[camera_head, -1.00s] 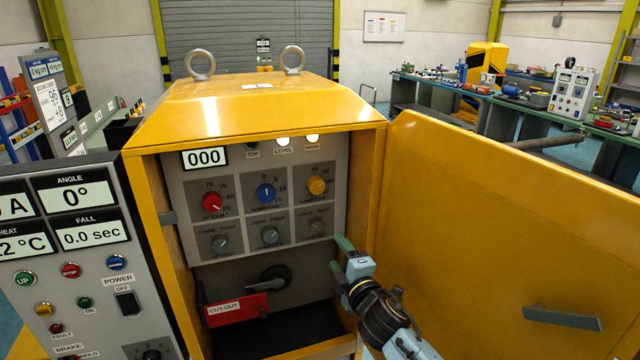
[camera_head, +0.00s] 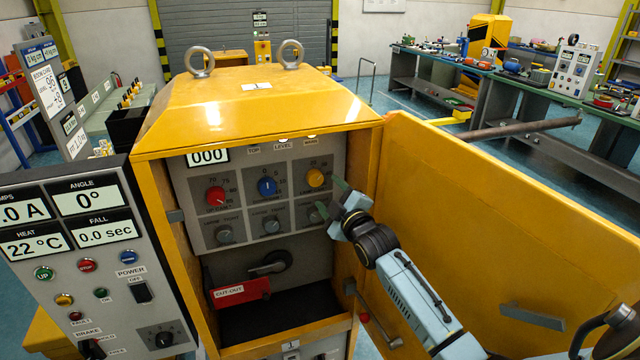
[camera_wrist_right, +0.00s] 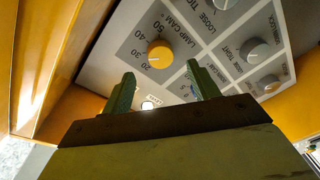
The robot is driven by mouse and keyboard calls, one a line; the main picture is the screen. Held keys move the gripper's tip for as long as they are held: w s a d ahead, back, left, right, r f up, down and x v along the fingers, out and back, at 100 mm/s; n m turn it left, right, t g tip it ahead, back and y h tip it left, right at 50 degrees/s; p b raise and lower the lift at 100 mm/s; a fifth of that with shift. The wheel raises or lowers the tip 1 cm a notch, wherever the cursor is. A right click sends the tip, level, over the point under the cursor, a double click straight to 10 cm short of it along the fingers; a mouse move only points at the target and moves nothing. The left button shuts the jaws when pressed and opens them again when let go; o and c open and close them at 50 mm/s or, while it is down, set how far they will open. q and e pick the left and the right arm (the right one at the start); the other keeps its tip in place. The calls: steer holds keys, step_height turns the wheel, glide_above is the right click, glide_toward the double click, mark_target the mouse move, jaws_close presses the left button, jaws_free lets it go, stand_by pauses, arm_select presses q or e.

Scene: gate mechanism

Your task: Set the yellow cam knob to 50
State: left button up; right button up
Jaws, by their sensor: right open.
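The yellow cam knob (camera_head: 316,178) is at the upper right of the grey panel inside the open yellow cabinet. It also shows in the right wrist view (camera_wrist_right: 159,54), on a dial labelled LAMP CAM with a scale up to 50. I cannot clearly read its pointer. My right gripper (camera_head: 332,198) is just right of and below the knob in the head view. Its two green fingers (camera_wrist_right: 160,82) are apart and empty in the wrist view, with the knob beyond and between the tips. My left gripper is out of view.
A red knob (camera_head: 216,196) and a blue knob (camera_head: 267,186) sit left of the yellow one, with several grey knobs below. The open yellow door (camera_head: 480,225) stands to the right, behind my right arm. A red CUT-OUT handle (camera_head: 240,292) is lower in the cabinet.

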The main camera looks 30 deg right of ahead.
mark_target(318, 181)
steer(key=w+b, duration=0.3)
steer(key=w, duration=0.1)
steer(key=shift+d+f, duration=0.2)
steer(key=shift+d, duration=0.1)
steer(key=shift+w+d+r+b, duration=0.1)
steer(key=shift+w+r+b, duration=0.1)
steer(key=shift+w+b, duration=0.65)
steer(key=shift+w, duration=0.15)
steer(key=c, duration=1)
steer(key=shift+o, duration=0.2)
